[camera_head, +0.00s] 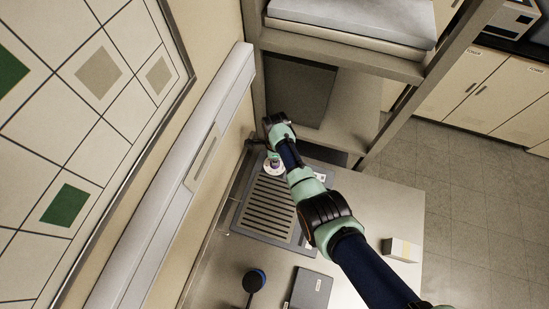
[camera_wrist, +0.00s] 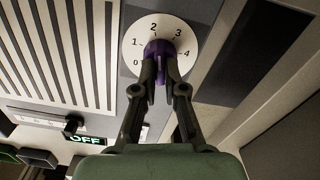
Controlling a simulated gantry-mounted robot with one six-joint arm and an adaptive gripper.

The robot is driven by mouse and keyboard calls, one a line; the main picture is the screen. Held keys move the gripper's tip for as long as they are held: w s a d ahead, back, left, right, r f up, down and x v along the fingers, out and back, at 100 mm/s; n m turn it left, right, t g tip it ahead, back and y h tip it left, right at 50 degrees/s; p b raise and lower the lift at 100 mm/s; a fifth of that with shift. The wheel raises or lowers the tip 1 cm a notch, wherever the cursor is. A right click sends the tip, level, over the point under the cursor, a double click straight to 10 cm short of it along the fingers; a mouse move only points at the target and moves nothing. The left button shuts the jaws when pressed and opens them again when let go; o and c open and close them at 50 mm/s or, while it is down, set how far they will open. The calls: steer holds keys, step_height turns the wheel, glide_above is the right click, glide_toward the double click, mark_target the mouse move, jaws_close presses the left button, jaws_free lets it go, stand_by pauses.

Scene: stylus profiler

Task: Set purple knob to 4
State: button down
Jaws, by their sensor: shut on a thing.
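The purple knob (camera_wrist: 160,48) sits at the centre of a white round dial (camera_wrist: 187,26) marked 0 to 4 in the wrist view. My gripper (camera_wrist: 160,74) is shut on the knob, one dark finger on each side of its lower part. The fingers hide part of the knob, and I cannot tell which number it points to. In the head view the dial (camera_head: 270,173) is small, at the top end of the grey slatted profiler panel (camera_head: 268,212). My gripper (camera_head: 274,155) is over it there.
A black knob (camera_wrist: 72,124) and a green-lit OFF label (camera_wrist: 86,140) are near the dial. In the head view a shelf unit (camera_head: 340,60) stands behind my arm. A small box (camera_head: 405,249), a dark flat case (camera_head: 311,289) and a round dark object (camera_head: 254,281) rest on the bench.

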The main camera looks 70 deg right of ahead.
steer(key=m, duration=0.4)
steer(key=shift+s+a+f, duration=0.1)
steer(key=shift+a+f, duration=0.05)
steer(key=shift+f, duration=0.1)
steer(key=m, duration=0.4)
steer(key=shift+f+m, duration=0.1)
steer(key=shift+m, duration=0.2)
steer(key=c, duration=1.4)
jaws_free()
steer(key=shift+c, duration=0.2)
steer(key=n, duration=0.6)
steer(key=shift+n, duration=0.3)
